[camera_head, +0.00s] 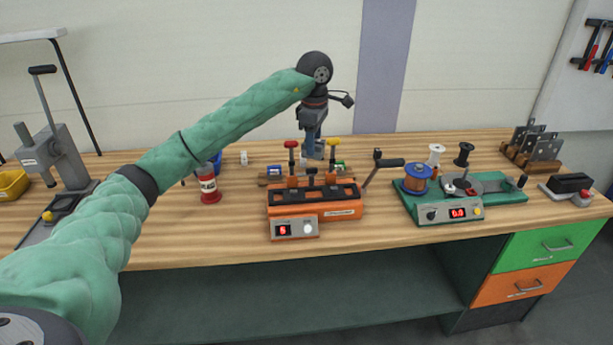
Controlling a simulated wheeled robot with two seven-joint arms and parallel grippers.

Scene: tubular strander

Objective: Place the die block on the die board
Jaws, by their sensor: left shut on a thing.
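My left gripper (314,153) points down just behind the orange machine, over the back middle of the bench. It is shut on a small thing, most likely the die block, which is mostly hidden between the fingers. What looks like the die board (264,181) is a low brown wooden strip behind the orange machine, largely hidden by it. A small block with blue (274,170) sits at its left part, and one with green (339,166) at its right. Whether the held thing touches the board cannot be told. My right gripper is out of view.
The orange machine (337,210) with red and yellow knobs and a crank (386,163) stands in front of the board. A red bottle (209,188) and a small white block (243,157) are left. A green spool machine (490,205) is right.

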